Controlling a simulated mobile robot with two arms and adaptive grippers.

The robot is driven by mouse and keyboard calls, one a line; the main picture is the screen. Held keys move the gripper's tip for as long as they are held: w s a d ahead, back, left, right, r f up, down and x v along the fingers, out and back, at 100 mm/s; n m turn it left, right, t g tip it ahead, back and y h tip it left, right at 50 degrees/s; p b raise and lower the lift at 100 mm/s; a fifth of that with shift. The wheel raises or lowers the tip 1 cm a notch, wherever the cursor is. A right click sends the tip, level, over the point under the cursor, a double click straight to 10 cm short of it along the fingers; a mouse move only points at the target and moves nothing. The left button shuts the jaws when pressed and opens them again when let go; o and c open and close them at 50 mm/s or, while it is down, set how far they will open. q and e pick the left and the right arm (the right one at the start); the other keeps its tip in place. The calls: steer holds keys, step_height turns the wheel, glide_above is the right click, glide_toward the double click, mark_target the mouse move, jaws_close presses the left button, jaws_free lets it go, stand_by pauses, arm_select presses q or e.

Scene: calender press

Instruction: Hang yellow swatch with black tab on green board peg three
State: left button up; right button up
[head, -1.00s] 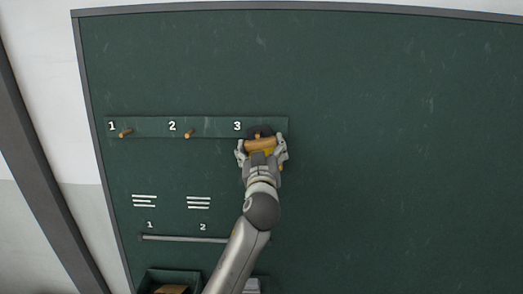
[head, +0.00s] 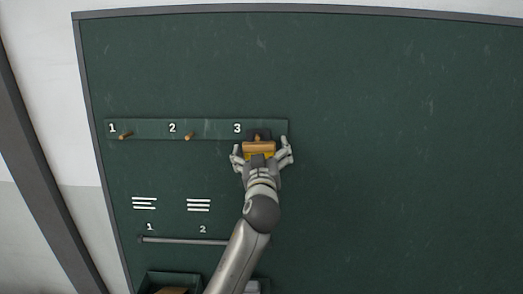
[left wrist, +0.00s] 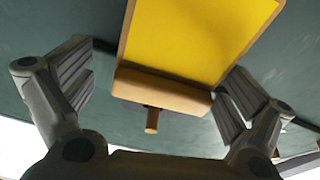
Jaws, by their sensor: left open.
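The yellow swatch (head: 249,155) is at peg three's place, under the numeral 3, with its black tab (head: 259,134) against the peg strip. My left gripper (head: 262,150) is open. Its fingers (left wrist: 158,88) stand on either side of the bar with gaps. The gripper covers part of the swatch. Peg three itself is hard to make out behind the tab. My right gripper is not in view.
The peg strip (head: 210,128) on the green board (head: 400,150) has bare pegs one (head: 125,135) and two (head: 189,135). A grey rail (head: 180,240) runs below, with bins (head: 172,280) under it. The board's right side is clear.

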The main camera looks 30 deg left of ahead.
arm_select(q)
steer(key=shift+s+d+f, duration=0.15)
steer(key=shift+s+d, duration=0.15)
steer(key=shift+s, duration=0.1)
steer(key=v, duration=1.1)
